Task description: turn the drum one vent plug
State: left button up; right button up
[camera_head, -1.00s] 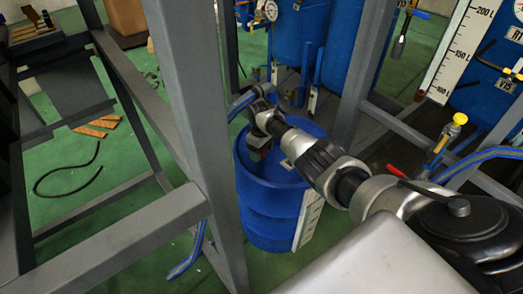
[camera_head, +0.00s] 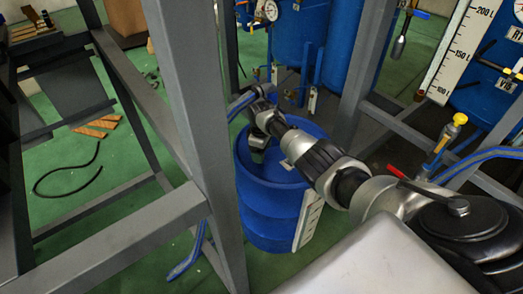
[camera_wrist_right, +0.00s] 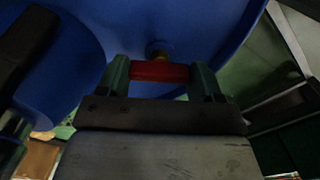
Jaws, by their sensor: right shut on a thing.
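The blue drum (camera_head: 270,205) stands on the green floor behind a grey frame post in the head view. My right arm reaches down over its lid. My right gripper (camera_head: 257,152) is at the drum top, its fingertips partly hidden there. In the right wrist view, the gripper (camera_wrist_right: 160,78) is shut on a red bar-shaped vent plug handle (camera_wrist_right: 158,71), one finger at each end. My left gripper is not in view.
A thick grey post (camera_head: 195,120) stands close to the left of the drum. A blue hose (camera_head: 245,100) runs near the drum top. Blue tanks (camera_head: 300,40) stand behind. A yellow-topped valve (camera_head: 459,119) and red lever (camera_head: 397,170) are right of my arm.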

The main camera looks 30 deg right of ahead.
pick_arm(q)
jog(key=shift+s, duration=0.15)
pick_arm(e)
jog(key=o, duration=0.9)
jog(key=shift+o, duration=0.2)
jog(key=shift+r, duration=0.1)
jog(key=shift+r, duration=0.2)
notch_tip(320, 180, up, 4)
jog(key=shift+f+p, duration=0.2)
jog(key=shift+p, duration=0.8)
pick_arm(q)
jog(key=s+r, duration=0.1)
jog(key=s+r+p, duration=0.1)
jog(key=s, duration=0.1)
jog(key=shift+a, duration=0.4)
pick_arm(e)
notch_tip(320, 180, up, 7)
jog(key=shift+f, duration=0.15)
